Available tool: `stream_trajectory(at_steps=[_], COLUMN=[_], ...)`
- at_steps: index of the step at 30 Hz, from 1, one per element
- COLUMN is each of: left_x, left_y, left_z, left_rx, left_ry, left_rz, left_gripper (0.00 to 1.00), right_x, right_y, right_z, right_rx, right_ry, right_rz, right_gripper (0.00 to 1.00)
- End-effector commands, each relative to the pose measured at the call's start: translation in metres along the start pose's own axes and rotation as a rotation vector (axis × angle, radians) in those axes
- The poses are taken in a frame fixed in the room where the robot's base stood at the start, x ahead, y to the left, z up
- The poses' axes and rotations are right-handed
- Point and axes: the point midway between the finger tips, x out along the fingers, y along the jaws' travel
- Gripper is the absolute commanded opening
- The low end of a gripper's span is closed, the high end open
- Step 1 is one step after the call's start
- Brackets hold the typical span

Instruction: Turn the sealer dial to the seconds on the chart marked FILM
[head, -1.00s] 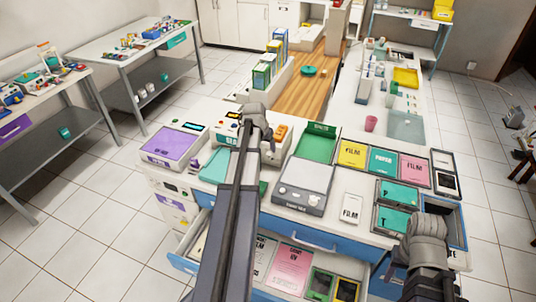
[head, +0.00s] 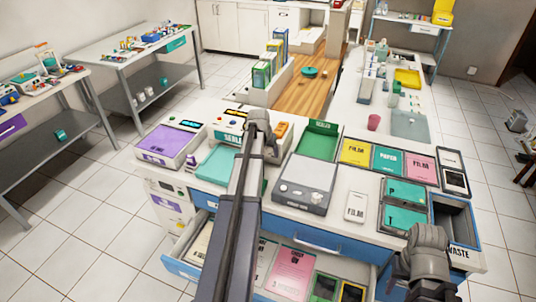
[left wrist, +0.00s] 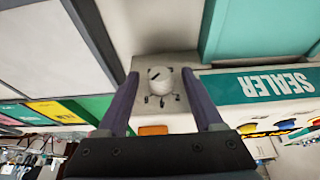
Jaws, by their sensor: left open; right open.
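The sealer is a machine with a teal tray (head: 218,163) and a teal front lettered SEALER (left wrist: 262,84), at the counter's left part. Its white round dial (left wrist: 163,80) has a black pointer mark, with small dark ticks around it. In the left wrist view the dial lies between the spread purple fingers of my open left gripper (left wrist: 160,92); I see no clear contact. In the head view my left gripper (head: 260,122) covers the dial. My right gripper (head: 428,238) is over the counter's right front, its fingers hidden. Sheets in the open drawer include a pink one (head: 290,272), mostly too small to read.
A purple-topped device (head: 164,143) stands left of the sealer. A grey scale (head: 305,185) and a white FILM card (head: 355,207) lie to the right. Yellow (head: 355,152), teal and pink panels line the back. The open drawer (head: 188,262) juts out in front.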

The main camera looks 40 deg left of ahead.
Motion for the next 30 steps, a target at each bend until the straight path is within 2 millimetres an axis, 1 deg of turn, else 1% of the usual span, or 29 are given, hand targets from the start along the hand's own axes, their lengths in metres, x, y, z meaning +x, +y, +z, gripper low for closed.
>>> stream_trajectory(at_steps=[2,3,18,21,30], left_x=[-0.0006,-0.0007,-0.0006,-0.0006,-0.0002], left_y=[0.0000,0.0000,-0.0001,-0.0001,-0.0009], left_z=[-0.0001,-0.0001,0.0001,0.0001,0.0002], left_rx=[0.000,0.000,0.000,0.000,-0.004], left_ry=[0.000,0.000,0.000,0.000,0.000], left_rz=[0.000,0.000,0.000,0.000,0.009], left_gripper=[0.68,0.66,0.10,0.00,0.00], right_x=[-0.0006,-0.0006,-0.0006,-0.0006,-0.0001], right_y=[0.0001,0.0001,0.0001,0.0001,0.0000], right_z=[0.0000,0.0000,0.0000,0.0000,0.0000], right_rx=[0.000,0.000,0.000,0.000,0.000], right_ry=[0.000,0.000,0.000,0.000,0.000], right_rz=[0.000,0.000,0.000,0.000,0.000], right_gripper=[0.50,0.50,0.50,0.50,0.50])
